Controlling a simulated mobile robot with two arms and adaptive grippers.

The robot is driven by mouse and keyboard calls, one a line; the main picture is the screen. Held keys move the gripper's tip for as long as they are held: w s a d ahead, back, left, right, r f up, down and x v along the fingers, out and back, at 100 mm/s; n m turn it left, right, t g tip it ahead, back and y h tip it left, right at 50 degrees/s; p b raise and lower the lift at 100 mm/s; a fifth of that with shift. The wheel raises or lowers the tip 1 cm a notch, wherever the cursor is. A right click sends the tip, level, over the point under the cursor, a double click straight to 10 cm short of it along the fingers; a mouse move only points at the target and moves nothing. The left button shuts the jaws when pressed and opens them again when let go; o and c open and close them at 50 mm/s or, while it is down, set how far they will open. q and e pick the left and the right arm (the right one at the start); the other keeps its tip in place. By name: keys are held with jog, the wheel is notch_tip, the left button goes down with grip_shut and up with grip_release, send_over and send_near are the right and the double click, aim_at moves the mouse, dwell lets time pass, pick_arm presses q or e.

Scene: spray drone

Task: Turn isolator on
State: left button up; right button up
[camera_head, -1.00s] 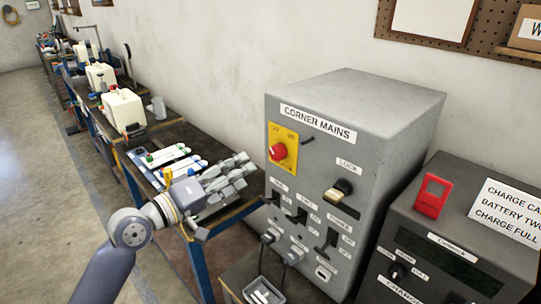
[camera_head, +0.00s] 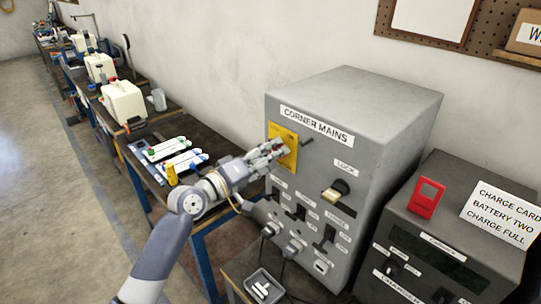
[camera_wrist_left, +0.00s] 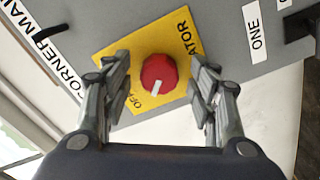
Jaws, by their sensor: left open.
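The isolator is a red round knob (camera_wrist_left: 159,74) with a white pointer mark, on a yellow plate (camera_head: 289,155) on the front of the grey "CORNER MAINS" box (camera_head: 372,120). In the left wrist view the pointer mark is toward the plate edge near the "OFF" lettering. My left gripper (camera_head: 275,149) is at the plate and hides the knob in the head view. In the left wrist view its open fingers (camera_wrist_left: 160,78) stand one on each side of the knob, with gaps between. I cannot tell how deep the fingertips reach. My right gripper is not in view.
The box also bears a lock switch (camera_head: 336,191), a small lever beside the plate and several black switches below. A dark charger box (camera_head: 465,235) with a red tag (camera_head: 428,197) stands to the right. A workbench (camera_head: 185,130) runs along the wall at left.

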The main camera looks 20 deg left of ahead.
pick_arm(q)
jog(key=c, duration=1.1)
jog(key=shift+o, duration=0.2)
jog(key=shift+a+m+b, duration=0.15)
jog(key=shift+m+b, duration=3.25)
jog(key=shift+m, duration=5.6)
